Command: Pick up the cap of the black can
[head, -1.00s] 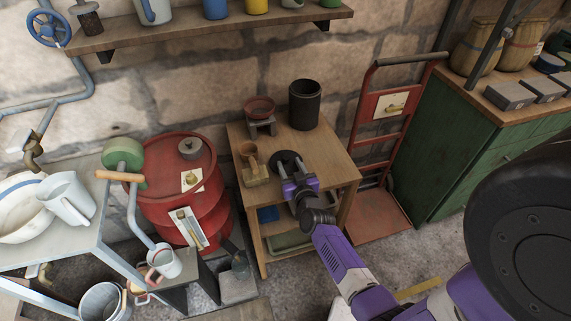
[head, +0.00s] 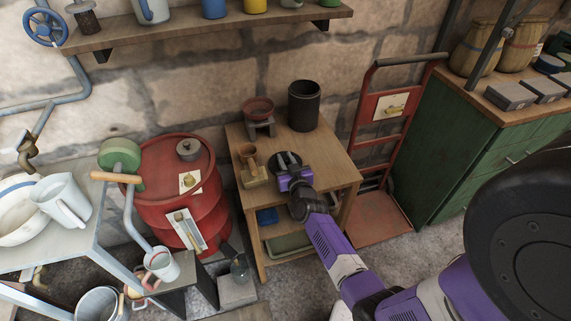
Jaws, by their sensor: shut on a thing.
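The black can (head: 304,106) stands upright and open-topped at the back of the small wooden table (head: 325,145). Its cap, a dark round disc (head: 286,158), is at the table's front middle, in front of the can and apart from it. My gripper (head: 287,169) is over the cap and shut on it, coming from the front right. The fingers and the near part of the cap are partly hidden by the purple gripper body. I cannot tell whether the cap touches the tabletop.
A red bowl on a small stand (head: 259,118) is left of the can. A brass piece with a cup (head: 251,166) is close left of the cap. A red barrel (head: 180,190) stands left of the table, a red hand truck (head: 386,140) right. The tabletop's right side is clear.

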